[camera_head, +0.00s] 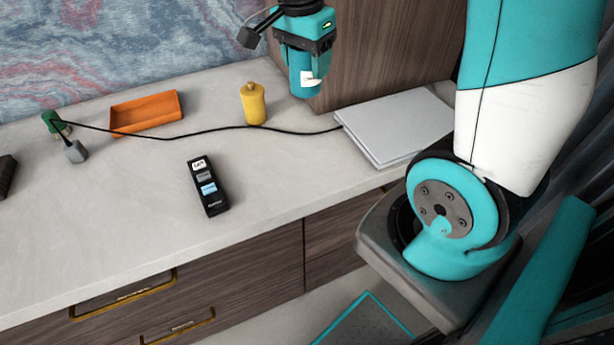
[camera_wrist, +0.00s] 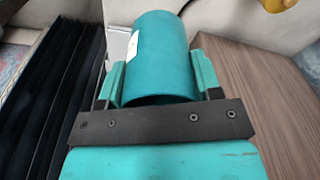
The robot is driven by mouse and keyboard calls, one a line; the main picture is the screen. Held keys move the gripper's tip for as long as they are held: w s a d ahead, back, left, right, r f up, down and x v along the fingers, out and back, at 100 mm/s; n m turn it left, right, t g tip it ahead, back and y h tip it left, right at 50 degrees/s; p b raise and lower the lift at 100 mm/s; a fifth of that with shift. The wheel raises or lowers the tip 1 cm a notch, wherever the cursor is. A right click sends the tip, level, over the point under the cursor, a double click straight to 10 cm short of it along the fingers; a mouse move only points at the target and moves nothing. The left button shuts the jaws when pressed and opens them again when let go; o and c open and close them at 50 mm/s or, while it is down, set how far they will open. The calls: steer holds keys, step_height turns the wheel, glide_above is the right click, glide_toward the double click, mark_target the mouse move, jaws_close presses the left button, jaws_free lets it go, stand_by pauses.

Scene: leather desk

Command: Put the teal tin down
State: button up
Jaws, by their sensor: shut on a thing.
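The teal tin (camera_head: 305,78) is a small cylinder with a white label, held in the air above the back of the desk in the head view. My gripper (camera_head: 304,58) is shut on it, one finger on each side. In the wrist view the tin (camera_wrist: 157,55) sits between the two teal fingers of my gripper (camera_wrist: 160,80), with its label at the left. The desk (camera_head: 290,170) has a pale top with open surface below and in front of the tin.
A yellow bottle (camera_head: 253,105), orange tray (camera_head: 147,113), black remote-like device (camera_head: 208,188) and silver laptop-like slab (camera_head: 397,125) rest on the desk. A black cable (camera_head: 200,132) crosses it. A wooden panel (camera_head: 385,50) stands behind. Free room lies right of the black device.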

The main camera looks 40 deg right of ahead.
steer(key=shift+s+f, duration=0.2)
steer(key=shift+f, duration=0.15)
steer(key=shift+m, duration=0.3)
step_height(320, 180, down, 19)
steer(key=shift+f+b, duration=0.1)
steer(key=shift+b, duration=0.7)
steer(key=shift+f, duration=0.2)
steer(key=o, duration=0.9)
steer(key=shift+r, duration=0.15)
